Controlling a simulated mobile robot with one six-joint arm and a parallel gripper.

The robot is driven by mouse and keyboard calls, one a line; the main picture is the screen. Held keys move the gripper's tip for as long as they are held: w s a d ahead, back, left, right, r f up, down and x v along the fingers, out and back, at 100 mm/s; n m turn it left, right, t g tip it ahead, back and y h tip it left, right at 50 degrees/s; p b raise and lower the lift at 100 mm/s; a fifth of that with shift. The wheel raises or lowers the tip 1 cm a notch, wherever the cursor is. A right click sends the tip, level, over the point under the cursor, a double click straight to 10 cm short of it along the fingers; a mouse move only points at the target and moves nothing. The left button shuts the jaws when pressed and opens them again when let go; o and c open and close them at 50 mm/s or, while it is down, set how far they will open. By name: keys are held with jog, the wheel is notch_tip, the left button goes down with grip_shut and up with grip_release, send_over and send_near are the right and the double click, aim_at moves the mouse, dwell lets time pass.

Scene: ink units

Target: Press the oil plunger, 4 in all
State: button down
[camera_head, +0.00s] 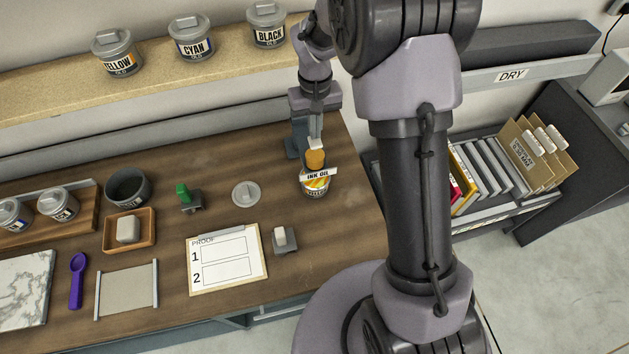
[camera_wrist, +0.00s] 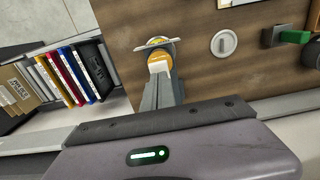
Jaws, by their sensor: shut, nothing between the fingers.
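The oil plunger (camera_head: 315,159) is an orange cap behind a white INK OIL sign (camera_head: 318,174), near the right end of the wooden counter. A labelled can with yellow on it (camera_head: 316,190) shows just below the sign. My gripper (camera_head: 315,144) is shut and empty, pointing down directly above the plunger. In the wrist view my gripper (camera_wrist: 161,78) ends right at the orange plunger (camera_wrist: 159,65). The fingertips appear to touch or nearly touch its top; I cannot tell which. The sign and fingers hide part of the plunger, so its depth is unclear.
A round grey lid (camera_head: 246,194), a green-handled tool (camera_head: 184,193) and a PROOF clipboard (camera_head: 226,260) lie to the left. Ink cans, including BLACK (camera_head: 267,25), stand on the shelf above. A rack of folders (camera_head: 490,172) stands right, beyond the counter edge.

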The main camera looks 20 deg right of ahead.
jog(key=shift+f, duration=0.1)
dwell(0.3)
jog(key=shift+f+b, duration=1.15)
jog(key=shift+f, duration=0.2)
jog(key=shift+r, duration=0.1)
jog(key=shift+r+p, duration=1.1)
jog(key=shift+r, duration=0.25)
jog(key=shift+f, duration=0.2)
jog(key=shift+f+b, duration=1.2)
jog(key=shift+f, duration=0.15)
jog(key=shift+r, duration=0.1)
jog(key=shift+r+p, duration=1.1)
jog(key=shift+r, duration=0.35)
